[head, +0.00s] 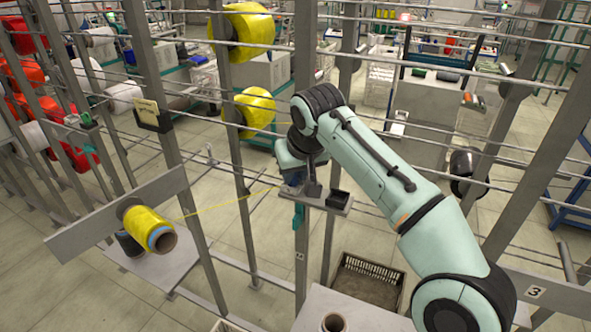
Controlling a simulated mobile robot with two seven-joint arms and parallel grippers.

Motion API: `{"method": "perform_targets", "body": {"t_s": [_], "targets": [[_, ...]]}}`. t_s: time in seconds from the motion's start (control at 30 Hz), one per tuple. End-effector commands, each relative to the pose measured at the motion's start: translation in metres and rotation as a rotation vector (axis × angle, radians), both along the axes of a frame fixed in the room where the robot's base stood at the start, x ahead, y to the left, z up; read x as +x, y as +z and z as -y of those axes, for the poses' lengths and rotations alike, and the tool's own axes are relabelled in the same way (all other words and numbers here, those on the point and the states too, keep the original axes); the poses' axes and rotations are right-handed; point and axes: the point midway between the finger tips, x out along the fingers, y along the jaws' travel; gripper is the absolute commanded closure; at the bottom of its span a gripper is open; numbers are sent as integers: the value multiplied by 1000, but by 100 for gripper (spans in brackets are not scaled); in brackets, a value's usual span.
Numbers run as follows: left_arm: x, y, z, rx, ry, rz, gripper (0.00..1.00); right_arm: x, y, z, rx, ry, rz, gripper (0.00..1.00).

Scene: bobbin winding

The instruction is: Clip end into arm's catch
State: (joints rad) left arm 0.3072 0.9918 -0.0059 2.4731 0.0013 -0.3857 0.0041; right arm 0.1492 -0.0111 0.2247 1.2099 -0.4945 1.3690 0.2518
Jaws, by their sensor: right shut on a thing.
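A yellow thread (228,206) runs from a yellow bobbin (148,224) at the left up to my right gripper (292,182). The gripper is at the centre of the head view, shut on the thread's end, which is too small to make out. It is beside a small grey shelf (325,200) on an upright post. A teal piece (298,216) hangs just below the shelf. My arm's wrist partly covers this spot, so I cannot tell which part is the catch or whether the thread touches it. My left gripper is out of view.
Metal posts and horizontal rods of the rack cross the view. Large yellow spools (250,29) hang behind. A brown crate (367,281) stands on the floor below; an empty tube (333,322) is at the bottom.

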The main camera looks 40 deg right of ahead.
Motion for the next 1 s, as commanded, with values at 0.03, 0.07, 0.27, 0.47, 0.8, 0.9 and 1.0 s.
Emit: {"method": "perform_targets", "body": {"t_s": [0.03,0.07,0.27,0.47,0.8,0.9,1.0], "targets": [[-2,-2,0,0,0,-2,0,0,-3,0,0,0,-1,100],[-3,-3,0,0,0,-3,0,0,-4,0,0,0,-1,100],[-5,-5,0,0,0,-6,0,0,-7,0,0,0,0,100],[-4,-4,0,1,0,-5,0,0,-6,0,0,0,0,60],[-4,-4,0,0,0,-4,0,0,-5,0,0,0,1,46],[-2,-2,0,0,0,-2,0,-3,1,-1,0,0,4,46],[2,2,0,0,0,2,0,-9,15,-3,-1,0,6,46]]}}
